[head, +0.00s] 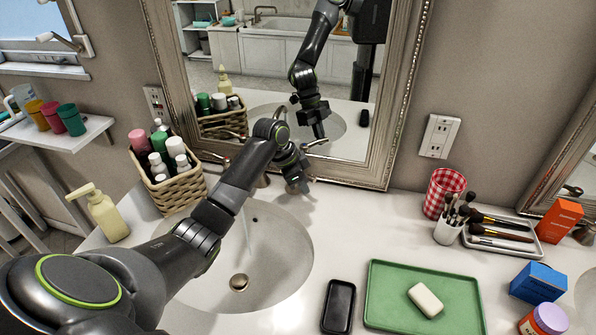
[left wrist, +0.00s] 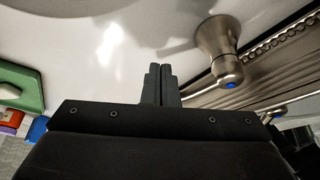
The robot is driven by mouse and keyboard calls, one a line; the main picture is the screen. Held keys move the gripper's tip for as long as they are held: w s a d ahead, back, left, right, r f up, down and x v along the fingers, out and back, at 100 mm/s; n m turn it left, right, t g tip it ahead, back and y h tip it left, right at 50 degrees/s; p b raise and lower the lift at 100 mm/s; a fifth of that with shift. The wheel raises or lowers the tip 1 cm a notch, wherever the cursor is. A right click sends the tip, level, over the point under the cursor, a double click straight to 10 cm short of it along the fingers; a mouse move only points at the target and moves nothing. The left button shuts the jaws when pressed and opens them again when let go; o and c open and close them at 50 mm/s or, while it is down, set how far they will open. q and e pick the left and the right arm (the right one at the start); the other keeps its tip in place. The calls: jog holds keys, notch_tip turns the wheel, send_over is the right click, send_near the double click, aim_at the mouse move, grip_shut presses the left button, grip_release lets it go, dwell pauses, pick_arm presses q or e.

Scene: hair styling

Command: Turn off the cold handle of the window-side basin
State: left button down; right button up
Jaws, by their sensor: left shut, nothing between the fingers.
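The window-side basin (head: 285,262) is white, with a thin stream of water (head: 247,232) falling toward its drain. My left arm reaches over this basin. My left gripper (head: 299,183) is at the faucet area below the mirror, shut and empty. In the left wrist view its closed fingers (left wrist: 160,76) point toward the counter. The cold handle (left wrist: 218,42), brushed metal with a blue dot, stands to the right of the fingers there, apart from them in the picture. In the head view the gripper mostly hides this handle, and my arm covers much of the faucet. My right gripper is out of view.
A wicker basket (head: 184,194) of bottles and a soap dispenser (head: 106,216) stand left of the basin. The mirror frame (head: 372,172) rises close behind the gripper. A black phone-like object (head: 339,306) and green tray (head: 455,286) lie to the right.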

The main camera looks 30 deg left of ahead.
aim_at(311, 178)
pick_arm(q)
jog(key=shift+w, duration=0.1)
jog(key=shift+w+d, duration=0.4)
jog(key=shift+w, duration=0.45)
jog(key=shift+w+b, duration=0.1)
jog(key=shift+b, duration=0.2)
jog(key=shift+w+d+b, duration=0.15)
jog(key=shift+w+b, duration=0.15)
jog(key=shift+w, duration=0.5)
jog(key=shift+s+r+p, duration=0.15)
jog(key=shift+s+p, duration=0.2)
jog(key=shift+p, duration=0.35)
jog(key=shift+s+d+p, duration=0.15)
jog(key=shift+s+p, duration=0.1)
jog(key=shift+p, duration=0.1)
notch_tip(311, 178, up, 7)
jog(key=p, duration=0.7)
jog(key=shift+p, duration=0.3)
jog(key=shift+f, duration=0.2)
